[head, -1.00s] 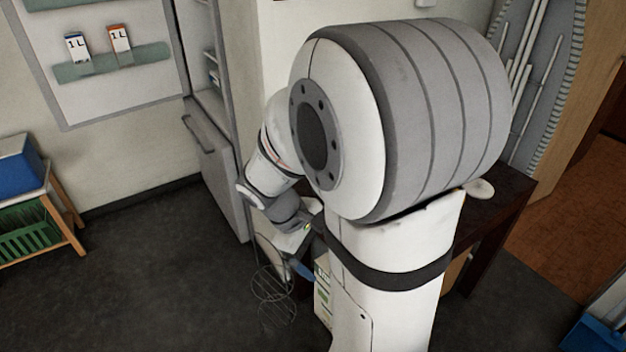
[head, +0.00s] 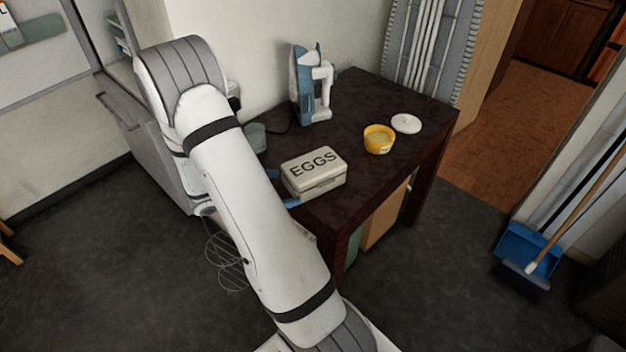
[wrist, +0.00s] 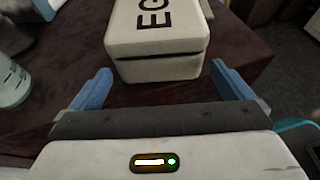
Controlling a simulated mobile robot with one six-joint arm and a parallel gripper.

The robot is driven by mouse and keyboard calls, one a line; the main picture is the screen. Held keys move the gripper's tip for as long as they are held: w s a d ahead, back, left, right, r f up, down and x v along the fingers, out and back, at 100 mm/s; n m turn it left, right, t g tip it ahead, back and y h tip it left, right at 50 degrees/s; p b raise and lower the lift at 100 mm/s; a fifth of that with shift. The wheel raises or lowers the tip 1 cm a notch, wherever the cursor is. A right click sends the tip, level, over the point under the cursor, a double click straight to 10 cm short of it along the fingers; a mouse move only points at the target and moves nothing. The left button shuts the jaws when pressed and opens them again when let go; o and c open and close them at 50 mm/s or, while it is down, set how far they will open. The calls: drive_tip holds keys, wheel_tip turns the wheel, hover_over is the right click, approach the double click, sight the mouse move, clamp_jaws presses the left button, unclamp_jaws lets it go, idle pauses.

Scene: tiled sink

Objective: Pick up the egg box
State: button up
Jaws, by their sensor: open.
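The egg box (head: 314,177) is a cream carton marked EGGS, lying flat near the front left edge of the dark table (head: 400,110). In the wrist view the egg box (wrist: 158,50) is straight ahead, its near end close to the fingertips. My gripper (wrist: 155,82) is open, with one blue finger to the left and one to the right of the box's near end. No contact shows. In the head view my arm hides most of the gripper; blue finger parts show beside the box's left end.
A greenish jar (head: 256,137) is behind my arm, and also at left in the wrist view (wrist: 12,82). A wire rack hangs below.

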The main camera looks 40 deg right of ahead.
drive_tip(key=x, duration=0.6)
drive_tip(key=shift+d+r, duration=0.1)
drive_tip(key=shift+d, duration=0.25)
drive_tip(key=shift+r, duration=0.1)
drive_tip(key=c, duration=1.1)
